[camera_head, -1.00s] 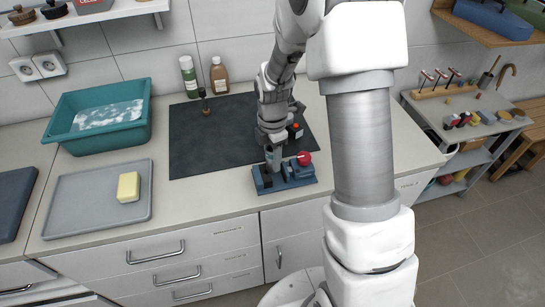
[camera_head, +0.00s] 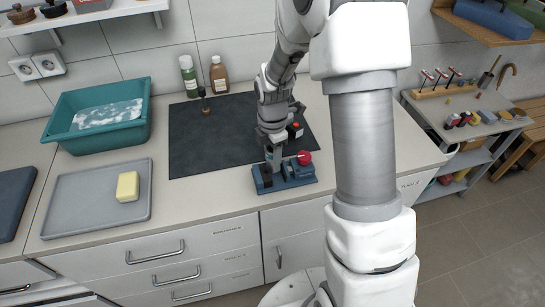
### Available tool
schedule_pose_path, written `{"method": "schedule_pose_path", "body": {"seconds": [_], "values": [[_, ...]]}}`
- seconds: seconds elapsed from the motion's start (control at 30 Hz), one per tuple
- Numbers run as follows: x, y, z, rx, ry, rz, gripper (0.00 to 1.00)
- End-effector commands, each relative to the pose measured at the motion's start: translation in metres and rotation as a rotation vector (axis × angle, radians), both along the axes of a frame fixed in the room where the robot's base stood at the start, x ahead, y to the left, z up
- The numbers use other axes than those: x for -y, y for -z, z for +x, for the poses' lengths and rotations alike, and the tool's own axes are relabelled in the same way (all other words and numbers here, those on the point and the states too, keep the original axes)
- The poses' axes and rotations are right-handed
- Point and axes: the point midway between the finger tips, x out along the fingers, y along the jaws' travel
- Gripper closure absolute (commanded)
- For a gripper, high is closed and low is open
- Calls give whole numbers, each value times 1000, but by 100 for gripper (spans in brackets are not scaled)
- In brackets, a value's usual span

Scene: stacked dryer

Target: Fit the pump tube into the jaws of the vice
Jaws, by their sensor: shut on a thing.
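The vice (camera_head: 300,182) is a blue block with a red knob (camera_head: 304,158) at its right, near the front edge of the worktop. My gripper (camera_head: 273,166) points down over the left part of the vice. It is shut on a small grey piece, the pump tube (camera_head: 274,157), which shows only in part between the fingers. The tube's lower end is at the vice, but I cannot tell whether it is between the jaws.
A dark mat (camera_head: 205,140) lies behind the vice, with a dark-handled tool (camera_head: 204,100) on it. A grey tray (camera_head: 80,210) with a yellow sponge (camera_head: 127,186) and a teal basin (camera_head: 98,117) are to the left. Two bottles (camera_head: 219,75) stand at the wall.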

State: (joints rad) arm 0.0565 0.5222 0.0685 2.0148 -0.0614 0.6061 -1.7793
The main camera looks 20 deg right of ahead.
Motion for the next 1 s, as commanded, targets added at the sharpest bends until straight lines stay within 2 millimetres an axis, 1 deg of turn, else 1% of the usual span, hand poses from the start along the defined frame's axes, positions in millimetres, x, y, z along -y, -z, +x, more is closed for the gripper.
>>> {"method": "schedule_pose_path", "body": {"seconds": [0.93, 0.97, 1.0], "values": [[0, 25, 0, 0, 0, 1, 100], [0, 24, 0, 1, 0, 0, 51], [0, 24, 0, 0, 0, 0, 44]]}}
